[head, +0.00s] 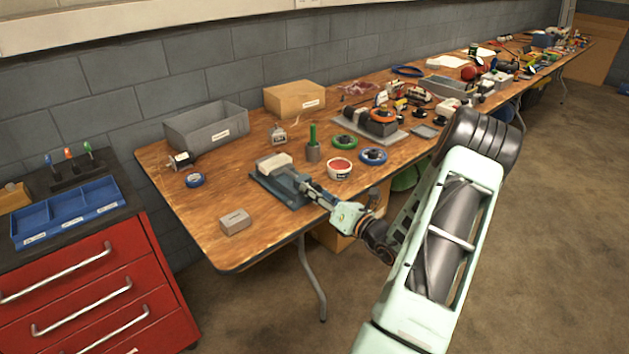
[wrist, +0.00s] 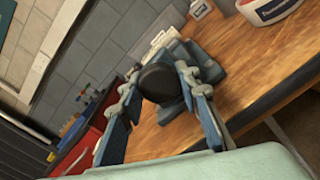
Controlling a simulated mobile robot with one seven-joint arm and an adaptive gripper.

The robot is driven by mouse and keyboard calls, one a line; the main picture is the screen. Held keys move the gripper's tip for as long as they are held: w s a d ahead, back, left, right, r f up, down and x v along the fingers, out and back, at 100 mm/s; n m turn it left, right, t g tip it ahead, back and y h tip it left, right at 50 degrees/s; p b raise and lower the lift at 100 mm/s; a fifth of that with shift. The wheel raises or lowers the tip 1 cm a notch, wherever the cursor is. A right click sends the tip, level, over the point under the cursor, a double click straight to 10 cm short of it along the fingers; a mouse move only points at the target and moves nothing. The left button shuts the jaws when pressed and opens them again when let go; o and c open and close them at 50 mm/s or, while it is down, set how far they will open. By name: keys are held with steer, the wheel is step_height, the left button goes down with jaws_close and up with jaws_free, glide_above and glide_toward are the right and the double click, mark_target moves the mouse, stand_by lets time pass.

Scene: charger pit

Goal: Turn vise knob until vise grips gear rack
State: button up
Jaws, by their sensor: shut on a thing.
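The blue-grey vise (head: 283,193) sits on the workbench near its front edge. A pale block-like piece (head: 273,161) lies at the vise's top; I cannot tell whether it is the gear rack or whether the jaws touch it. My gripper (head: 309,188) reaches in from the right at the vise's front end. In the wrist view, the dark round vise knob (wrist: 158,82) sits between the two fingers of my gripper (wrist: 159,80), which is shut on it. The vise body (wrist: 205,58) shows behind the knob, partly hidden by the knob and fingers.
A grey block (head: 235,221) lies on the bench left of the vise. A white tub (head: 339,168), a green-handled tool (head: 313,143) and tape rolls (head: 373,156) stand close behind and right. A red drawer cabinet (head: 90,290) stands left. Bare wood surrounds the block.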

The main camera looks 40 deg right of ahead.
steer(key=m+p, duration=0.4)
steer(key=shift+r+m, duration=0.2)
steer(key=shift+m, duration=0.1)
steer(key=shift+f+m+p, duration=0.1)
steer(key=shift+m+p, duration=1.15)
steer(key=shift+m, duration=0.35)
steer(key=shift+f, duration=0.1)
steer(key=o, duration=1.2)
